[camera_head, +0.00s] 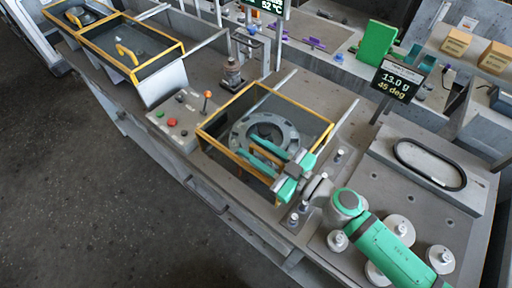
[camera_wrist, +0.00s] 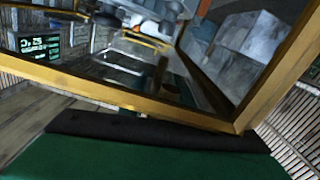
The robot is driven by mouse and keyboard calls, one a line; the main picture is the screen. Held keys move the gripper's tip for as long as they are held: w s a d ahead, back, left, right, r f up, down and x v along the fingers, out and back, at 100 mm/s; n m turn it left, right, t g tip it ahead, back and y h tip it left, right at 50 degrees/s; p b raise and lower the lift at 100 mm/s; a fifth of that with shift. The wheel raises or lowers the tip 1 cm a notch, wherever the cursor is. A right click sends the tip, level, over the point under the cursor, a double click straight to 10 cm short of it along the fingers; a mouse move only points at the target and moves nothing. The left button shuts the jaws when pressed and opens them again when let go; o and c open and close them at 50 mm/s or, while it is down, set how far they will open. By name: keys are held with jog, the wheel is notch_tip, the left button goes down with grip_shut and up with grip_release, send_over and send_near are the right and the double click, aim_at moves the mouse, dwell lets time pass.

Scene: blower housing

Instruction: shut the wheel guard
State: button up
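The wheel guard (camera_head: 228,104), a yellow-framed see-through cover, is at the middle of the bench in the head view. A grey ring-shaped wheel (camera_head: 240,130) shows within its outline. I cannot tell how far the guard stands open. My teal gripper (camera_head: 268,153) is over the guard's near right part, with yellow bars close to its fingers. In the wrist view the yellow frame (camera_wrist: 105,92) crosses close in front of a green finger with a dark pad (camera_wrist: 150,133). Whether the fingers touch or hold the frame is unclear.
Another yellow-framed cover (camera_head: 150,40) with a yellow handle is at the upper left. A button panel (camera_head: 180,112) with a small lever is left of the guard. A display (camera_head: 399,82) stands to the right. Several pale round weights (camera_head: 398,228) lie by my arm.

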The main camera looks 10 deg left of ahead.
jog(key=shift+d, duration=0.15)
jog(key=v, duration=1)
jog(key=shift+s+d, duration=0.2)
jog(key=shift+d, duration=0.05)
